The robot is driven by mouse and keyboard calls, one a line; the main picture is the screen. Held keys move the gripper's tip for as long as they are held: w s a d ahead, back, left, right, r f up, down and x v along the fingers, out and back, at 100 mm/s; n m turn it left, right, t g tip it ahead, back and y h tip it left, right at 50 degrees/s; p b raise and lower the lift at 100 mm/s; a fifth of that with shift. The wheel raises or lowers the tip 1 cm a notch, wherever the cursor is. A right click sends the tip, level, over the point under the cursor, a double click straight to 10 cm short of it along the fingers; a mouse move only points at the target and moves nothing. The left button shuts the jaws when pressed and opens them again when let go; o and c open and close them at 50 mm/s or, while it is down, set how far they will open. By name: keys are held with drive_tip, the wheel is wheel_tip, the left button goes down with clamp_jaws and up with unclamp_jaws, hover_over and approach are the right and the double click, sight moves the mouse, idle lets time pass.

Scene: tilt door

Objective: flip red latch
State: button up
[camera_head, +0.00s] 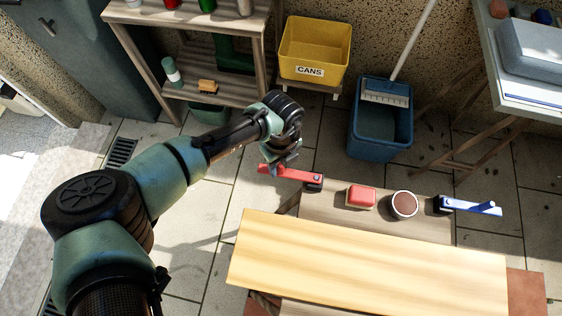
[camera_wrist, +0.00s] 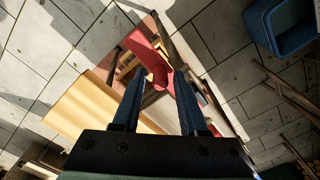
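The red latch (camera_head: 292,174) is a flat bar with a dark block at its right end, at the upper left corner of the light wooden panel (camera_head: 370,262). It points left in the head view. My gripper (camera_head: 274,166) is at the bar's left end and partly covers it. In the wrist view, my gripper (camera_wrist: 159,76) has its two fingers apart, with the end of the red latch (camera_wrist: 146,52) showing between and beyond the tips. I cannot tell whether they touch it. The blue latch (camera_head: 472,205) sits at the right and points right.
A red sponge-like block (camera_head: 361,197) and a round brown-topped pot (camera_head: 403,205) stand between the latches. Behind are a blue bucket (camera_head: 381,140), a yellow cans bin (camera_head: 314,48) and a wooden shelf (camera_head: 200,55). Tiled floor is open left of the panel.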

clamp_jaws()
idle(1.2)
